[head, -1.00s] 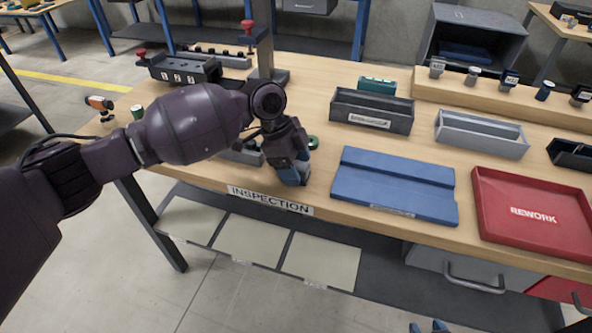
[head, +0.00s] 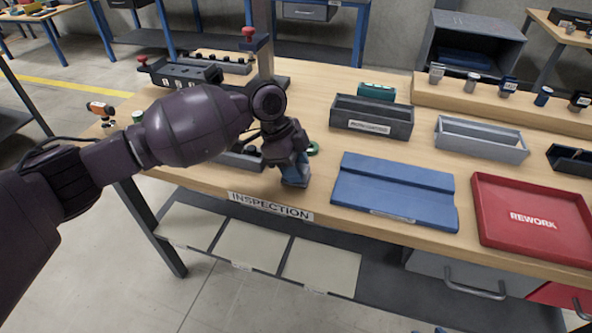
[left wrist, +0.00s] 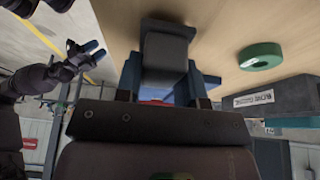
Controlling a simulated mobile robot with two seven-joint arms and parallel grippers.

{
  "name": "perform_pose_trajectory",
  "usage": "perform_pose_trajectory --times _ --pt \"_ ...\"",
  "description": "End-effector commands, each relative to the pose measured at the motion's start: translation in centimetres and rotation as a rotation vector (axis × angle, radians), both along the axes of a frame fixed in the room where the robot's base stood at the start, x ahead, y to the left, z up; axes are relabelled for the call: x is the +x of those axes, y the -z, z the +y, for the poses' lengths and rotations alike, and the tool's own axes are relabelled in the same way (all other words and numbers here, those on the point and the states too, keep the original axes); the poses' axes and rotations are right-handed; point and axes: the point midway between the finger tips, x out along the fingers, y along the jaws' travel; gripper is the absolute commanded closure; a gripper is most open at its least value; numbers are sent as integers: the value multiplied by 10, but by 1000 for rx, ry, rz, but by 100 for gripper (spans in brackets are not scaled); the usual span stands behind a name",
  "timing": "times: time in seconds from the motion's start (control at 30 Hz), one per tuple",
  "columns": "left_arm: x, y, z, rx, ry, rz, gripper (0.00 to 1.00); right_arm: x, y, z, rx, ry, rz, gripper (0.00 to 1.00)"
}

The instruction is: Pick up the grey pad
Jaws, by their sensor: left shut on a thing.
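My left gripper (head: 296,174) is shut on the grey pad, low over the front edge of the table, just right of the INSPECTION label. In the left wrist view the grey pad (left wrist: 165,58) is a dark grey block between the blue fingers of my left gripper (left wrist: 168,85). The fingers hide most of it in the head view. I cannot tell whether it clears the table top. My right gripper shows in the left wrist view (left wrist: 88,56), far off at the left, with its blue fingers apart and nothing seen between them.
A green ring (head: 313,149) lies close behind my left gripper; a blue tray (head: 394,194) is to its right. A post (head: 265,45) stands behind my arm.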

Motion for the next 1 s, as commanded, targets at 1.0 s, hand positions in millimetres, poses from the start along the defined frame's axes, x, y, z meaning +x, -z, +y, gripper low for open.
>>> perform_pose_trajectory --times 1.0 --pt "0 -188 0 -1 1 -2 88 -3 -14 -1 6 13 -9 57"
